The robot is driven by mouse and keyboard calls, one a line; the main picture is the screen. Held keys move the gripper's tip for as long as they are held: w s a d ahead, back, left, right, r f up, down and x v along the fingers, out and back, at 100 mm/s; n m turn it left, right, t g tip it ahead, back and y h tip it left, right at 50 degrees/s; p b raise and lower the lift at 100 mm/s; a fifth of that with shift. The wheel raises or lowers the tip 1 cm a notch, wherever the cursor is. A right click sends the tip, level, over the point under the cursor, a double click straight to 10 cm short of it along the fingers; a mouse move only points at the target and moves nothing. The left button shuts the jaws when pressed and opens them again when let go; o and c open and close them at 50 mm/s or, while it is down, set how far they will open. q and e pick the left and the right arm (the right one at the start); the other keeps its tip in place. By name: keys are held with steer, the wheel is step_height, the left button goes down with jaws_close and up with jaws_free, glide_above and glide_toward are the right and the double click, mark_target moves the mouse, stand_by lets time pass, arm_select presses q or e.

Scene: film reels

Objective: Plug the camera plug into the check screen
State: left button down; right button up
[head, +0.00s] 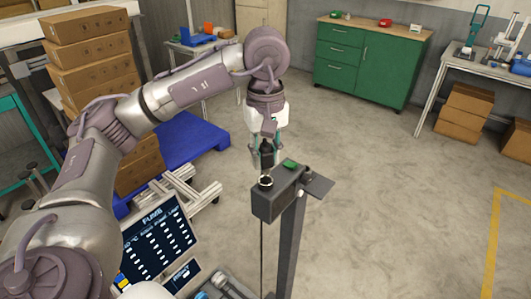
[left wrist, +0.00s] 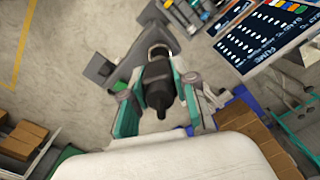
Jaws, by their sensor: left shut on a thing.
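The black camera plug (head: 267,154) hangs upright between the fingers of my left gripper (head: 266,157), which is shut on it. Below it stands a dark grey box (head: 273,205) on a post, with a silver-rimmed round socket (head: 265,180) on top. The plug's lower end is just above the socket in the head view. In the left wrist view, the plug (left wrist: 158,86) lies between the teal fingers, and the socket's rim (left wrist: 160,50) shows partly behind it; contact cannot be told. A lit screen (head: 158,238) with white text stands to the lower left. My right gripper is out of view.
A green patch (head: 290,164) and a flat side plate (head: 318,186) are at the box's top. A thin dark line hangs below the box. A blue pallet (head: 190,150) and stacked cartons (head: 85,50) are at left. Open floor (head: 400,190) lies to the right.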

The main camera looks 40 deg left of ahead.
mark_target(265, 173)
arm_select(q)
steer(key=shift+f+b, duration=1.9)
steer(key=shift+f, duration=0.15)
steer(key=c, duration=0.8)
jaws_free()
steer(key=shift+r, duration=0.1)
step_height(265, 173, up, 12)
